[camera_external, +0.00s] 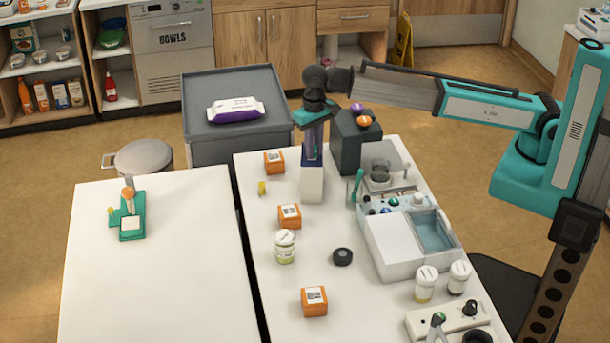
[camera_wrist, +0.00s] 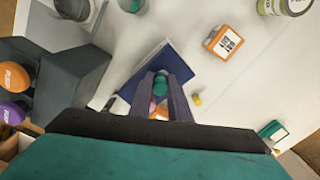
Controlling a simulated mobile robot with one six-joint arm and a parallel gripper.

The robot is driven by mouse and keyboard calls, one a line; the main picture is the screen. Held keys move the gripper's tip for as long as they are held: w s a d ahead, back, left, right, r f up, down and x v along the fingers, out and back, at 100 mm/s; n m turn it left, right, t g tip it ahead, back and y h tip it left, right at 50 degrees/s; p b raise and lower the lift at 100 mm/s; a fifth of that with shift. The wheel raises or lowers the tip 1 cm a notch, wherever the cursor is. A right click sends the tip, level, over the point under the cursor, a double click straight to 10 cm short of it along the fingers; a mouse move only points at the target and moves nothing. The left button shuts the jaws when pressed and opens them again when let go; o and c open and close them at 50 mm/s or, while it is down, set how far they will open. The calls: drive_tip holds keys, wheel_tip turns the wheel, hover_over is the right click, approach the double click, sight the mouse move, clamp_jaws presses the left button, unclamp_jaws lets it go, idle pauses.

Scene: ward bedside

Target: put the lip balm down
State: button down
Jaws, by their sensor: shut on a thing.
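My gripper (camera_external: 312,150) points straight down over a tall white and dark blue box (camera_external: 312,187). In the wrist view my gripper (camera_wrist: 160,80) is shut on a small teal cylinder, which I take to be the lip balm (camera_wrist: 160,84). The dark blue top of the box (camera_wrist: 182,57) lies directly beneath it. I cannot tell whether the lip balm touches the box top. The fingers mostly hide the lip balm in the external view.
Orange boxes (camera_external: 289,217) and a small yellow item (camera_external: 262,188) stand left of the blue box. A dark grey block (camera_external: 346,143) stands close behind it at right, with the device with a blue basin (camera_external: 393,252) nearer the front. The left table (camera_external: 165,285) is mostly clear.

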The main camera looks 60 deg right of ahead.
drive_tip(key=shift+f, duration=0.15)
drive_tip(key=c, duration=1.7)
unclamp_jaws()
drive_tip(key=shift+o, duration=0.2)
wheel_tip(320, 180, up, 12)
drive_tip(key=b, duration=0.3)
drive_tip(key=shift+r, duration=0.2)
